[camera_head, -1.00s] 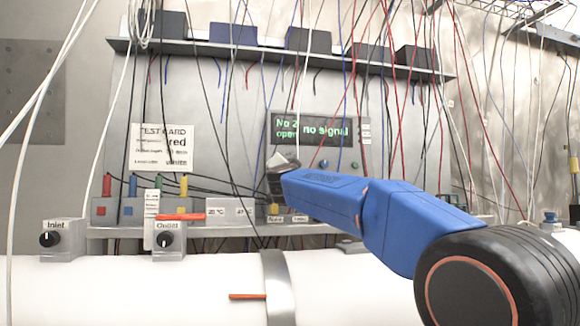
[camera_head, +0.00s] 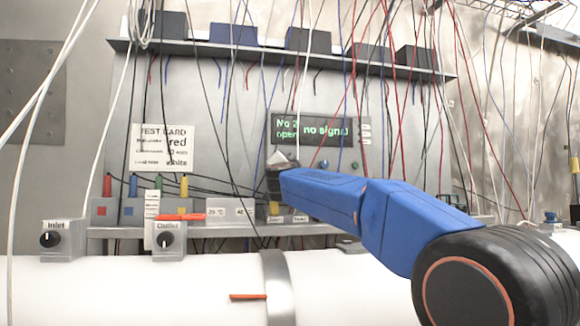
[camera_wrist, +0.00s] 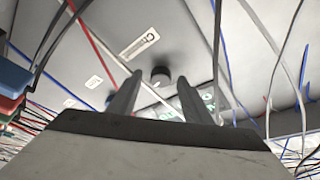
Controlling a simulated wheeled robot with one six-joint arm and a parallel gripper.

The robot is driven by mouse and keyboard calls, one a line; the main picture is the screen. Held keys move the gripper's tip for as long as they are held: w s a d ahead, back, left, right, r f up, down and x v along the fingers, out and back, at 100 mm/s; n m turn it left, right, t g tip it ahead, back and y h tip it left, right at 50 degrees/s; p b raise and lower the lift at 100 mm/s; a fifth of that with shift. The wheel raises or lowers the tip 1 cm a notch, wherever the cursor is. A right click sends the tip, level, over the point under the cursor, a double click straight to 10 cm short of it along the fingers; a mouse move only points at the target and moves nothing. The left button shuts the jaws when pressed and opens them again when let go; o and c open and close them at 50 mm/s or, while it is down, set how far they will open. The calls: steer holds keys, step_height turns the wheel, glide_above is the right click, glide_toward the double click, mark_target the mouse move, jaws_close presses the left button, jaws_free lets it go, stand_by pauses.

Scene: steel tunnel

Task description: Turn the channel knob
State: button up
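A round black knob (camera_wrist: 160,75) on a pale panel shows in the wrist view, framed between my fingertips. My gripper (camera_wrist: 159,84) is open, with a finger on either side of the knob in the picture and no visible contact. In the head view my gripper (camera_head: 280,162) is at the lower left of the display unit (camera_head: 325,130), which reads "no signal" in green. The knob between my fingers is hidden there.
The inlet knob (camera_head: 50,240) and a second labelled knob (camera_head: 165,240) stand at lower left. A white pipe (camera_head: 130,290) crosses the front. Coloured plugs (camera_head: 158,185) line the lower shelf.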

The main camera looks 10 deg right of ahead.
steer(key=v, duration=1.7)
steer(key=shift+s+f, duration=0.2)
